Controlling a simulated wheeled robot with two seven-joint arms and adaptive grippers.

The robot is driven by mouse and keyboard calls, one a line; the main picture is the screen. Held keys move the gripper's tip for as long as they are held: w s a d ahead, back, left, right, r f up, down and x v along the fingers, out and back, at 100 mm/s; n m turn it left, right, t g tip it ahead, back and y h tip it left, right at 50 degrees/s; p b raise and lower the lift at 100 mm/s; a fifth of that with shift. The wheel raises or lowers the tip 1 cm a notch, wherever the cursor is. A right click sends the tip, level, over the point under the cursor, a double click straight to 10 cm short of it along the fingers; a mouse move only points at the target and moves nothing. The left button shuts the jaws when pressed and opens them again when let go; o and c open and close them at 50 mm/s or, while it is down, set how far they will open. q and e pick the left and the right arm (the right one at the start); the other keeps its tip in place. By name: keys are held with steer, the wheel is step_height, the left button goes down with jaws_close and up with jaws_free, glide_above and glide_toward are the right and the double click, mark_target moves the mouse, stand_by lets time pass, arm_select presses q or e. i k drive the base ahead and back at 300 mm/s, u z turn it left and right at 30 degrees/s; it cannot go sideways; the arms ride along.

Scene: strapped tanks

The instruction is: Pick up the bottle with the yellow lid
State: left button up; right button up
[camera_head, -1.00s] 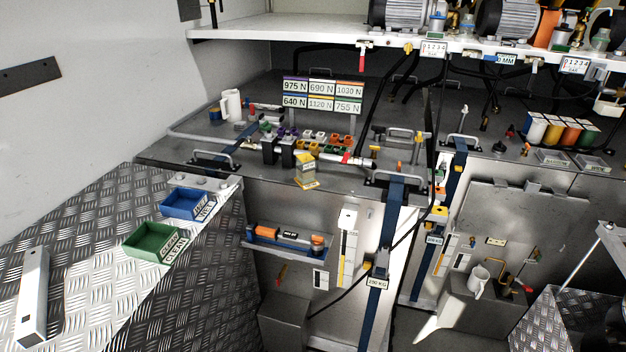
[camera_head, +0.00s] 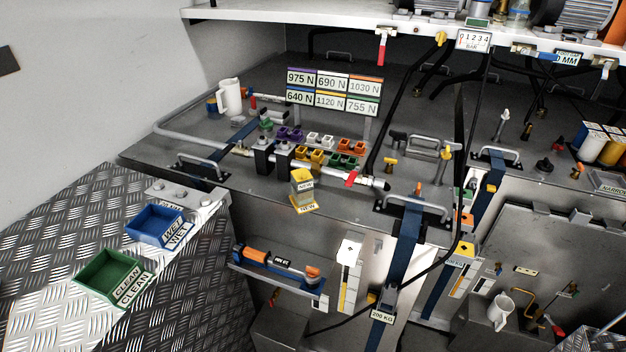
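No bottle with a yellow lid can be made out for certain. A row of small containers is cut by the right edge, with a white one (camera_head: 594,147) and a yellow one (camera_head: 613,153); whether they are bottles and what lids they have is unclear. A small clear vessel (camera_head: 518,14) stands on the upper shelf, its top cut off by the frame. Neither of my grippers is in view.
A blue WET tray (camera_head: 140,222) and a green CLEAN tray (camera_head: 92,275) sit on the ribbed metal surface at left. A yellow NEW holder (camera_head: 305,207) is near the tank top's front edge. A white jug (camera_head: 230,97) stands behind. Hoses and blue straps (camera_head: 404,250) cross the tanks.

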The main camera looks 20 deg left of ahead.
mark_target(303, 200)
steer(key=u, duration=0.5)
steer(key=i, duration=0.9)
steer(key=u, duration=0.65)
steer(key=k, duration=0.45)
steer(key=u, duration=0.65)
steer(key=i, duration=0.4)
steer(key=z, duration=0.8)
